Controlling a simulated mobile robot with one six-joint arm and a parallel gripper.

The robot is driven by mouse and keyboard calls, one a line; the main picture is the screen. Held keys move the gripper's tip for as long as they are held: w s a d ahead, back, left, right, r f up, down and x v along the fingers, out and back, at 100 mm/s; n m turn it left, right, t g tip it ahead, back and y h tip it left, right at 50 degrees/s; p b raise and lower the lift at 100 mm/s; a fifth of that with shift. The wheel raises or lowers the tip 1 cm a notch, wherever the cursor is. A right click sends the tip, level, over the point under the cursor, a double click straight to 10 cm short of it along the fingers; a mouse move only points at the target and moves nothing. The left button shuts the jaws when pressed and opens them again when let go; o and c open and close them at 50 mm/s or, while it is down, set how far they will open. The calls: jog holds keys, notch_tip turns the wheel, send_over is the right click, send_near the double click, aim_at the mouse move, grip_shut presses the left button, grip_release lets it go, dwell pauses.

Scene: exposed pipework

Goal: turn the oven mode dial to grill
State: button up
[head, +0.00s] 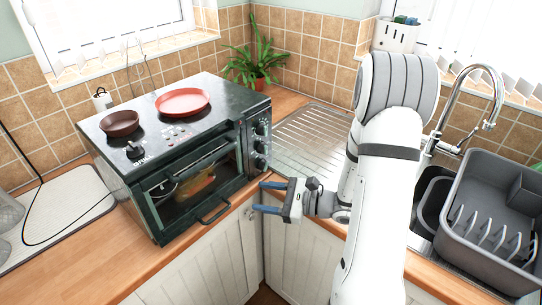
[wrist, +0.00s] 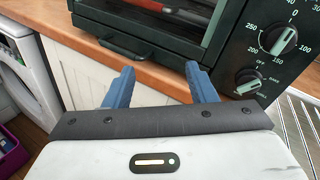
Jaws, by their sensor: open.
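The oven (head: 165,150) is a dark countertop oven with hotplates on top and a column of knobs on its right front panel. In the wrist view, an upper dial (wrist: 278,38) has numbers around it, including 0, 100 and 250. My gripper (head: 266,197) is open and empty, in front of the counter edge, below and apart from the knobs. Its blue fingers (wrist: 160,70) show in the wrist view, left of the dials.
A red pan (head: 183,101) and a brown bowl (head: 119,123) sit on top. A metal drainer (head: 308,138) lies right of the oven. A grey dish rack (head: 490,215) stands at the right.

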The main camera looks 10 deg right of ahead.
aim_at(267, 168)
jog(key=w+d+m+t+h+p, duration=0.1)
jog(key=d+m+t, duration=0.1)
jog(key=w+d+m+t+h+p, duration=0.1)
jog(key=w+d+m+t, duration=0.1)
jog(key=d, duration=0.1)
jog(key=w+d+m+t+h+p, duration=0.1)
jog(key=d+m+t+h, duration=0.1)
jog(key=d+m, duration=0.1)
jog(key=shift+w+d+f, duration=0.15)
jog(key=shift+w+f, duration=0.15)
jog(key=shift+f, duration=0.1)
jog(key=p+x, duration=0.2)
jog(key=x, duration=0.5)
jog(key=shift+w, duration=0.35)
jog(key=c, duration=1)
